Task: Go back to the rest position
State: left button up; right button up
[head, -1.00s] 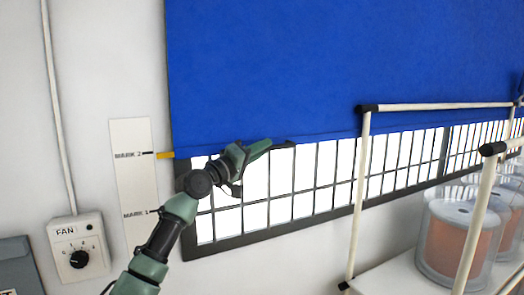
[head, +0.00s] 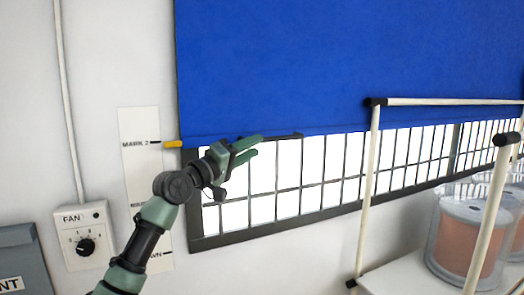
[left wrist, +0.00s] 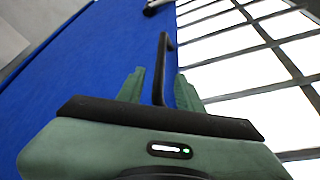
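My left gripper (head: 254,147) is open at the bottom edge of the blue blind (head: 350,60), in front of the barred window. In the left wrist view its two green fingers (left wrist: 160,90) stand apart, with the dark pull bar (left wrist: 162,55) between them and a gap on each side. The bar's end also shows beside the fingertips in the head view (head: 292,136). The yellow pointer (head: 173,144) at the blind's lower left corner is level with the MARK 2 line on the white scale (head: 140,185). My right gripper is out of view.
A cream rail frame (head: 369,190) stands at the right, by a white shelf (head: 395,275) with clear containers of orange contents (head: 467,245). A FAN dial box (head: 84,236) and a grey box (head: 22,255) are on the wall at the left.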

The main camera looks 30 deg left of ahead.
pick_arm(q)
jog(key=shift+s+f, duration=0.1)
jog(key=shift+s, duration=0.25)
jog(key=shift+a, duration=0.1)
